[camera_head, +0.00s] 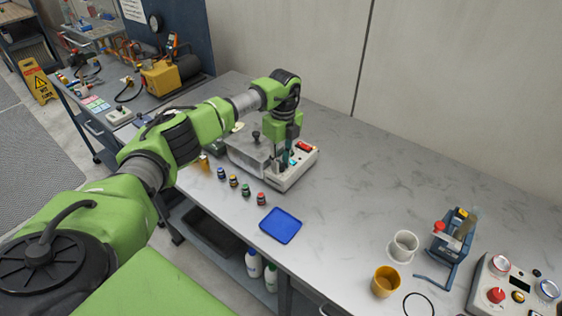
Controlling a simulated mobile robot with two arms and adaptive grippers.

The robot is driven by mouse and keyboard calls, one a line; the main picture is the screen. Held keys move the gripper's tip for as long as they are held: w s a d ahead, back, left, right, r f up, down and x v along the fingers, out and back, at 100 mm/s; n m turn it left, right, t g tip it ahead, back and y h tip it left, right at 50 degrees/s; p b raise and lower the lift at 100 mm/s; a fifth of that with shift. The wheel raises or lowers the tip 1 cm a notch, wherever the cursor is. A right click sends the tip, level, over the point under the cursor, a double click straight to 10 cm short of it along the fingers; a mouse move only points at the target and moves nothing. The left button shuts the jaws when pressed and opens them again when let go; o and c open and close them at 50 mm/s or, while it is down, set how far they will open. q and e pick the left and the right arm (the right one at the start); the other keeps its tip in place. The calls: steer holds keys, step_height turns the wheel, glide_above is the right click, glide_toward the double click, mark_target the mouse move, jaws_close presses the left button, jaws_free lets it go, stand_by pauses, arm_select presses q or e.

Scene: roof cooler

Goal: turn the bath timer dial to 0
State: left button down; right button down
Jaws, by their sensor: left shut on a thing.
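The bath (247,150) is a grey metal box with a lid and a black lid knob (256,136), standing on the bench. Its pale control panel (298,170) is on the right side and carries a red switch (304,146). My left gripper (284,164) points down onto this panel and is shut on what appears to be the timer dial. The fingers hide the dial, so its pointer and setting cannot be read. My right gripper is not in view.
Several small coloured-cap vials (246,190) stand in a row before the bath. A blue tray (281,225) lies nearby. A white cup (403,246), an amber cup (385,281) and another control box (515,288) are at the right. The bench's middle right is clear.

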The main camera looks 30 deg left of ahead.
mark_target(282, 163)
arm_select(q)
steer(key=shift+a+r, duration=0.1)
steer(key=c, duration=1.8)
jaws_free()
steer(key=r, duration=1.2)
steer(key=shift+w, duration=0.25)
steer(key=shift+f, duration=0.15)
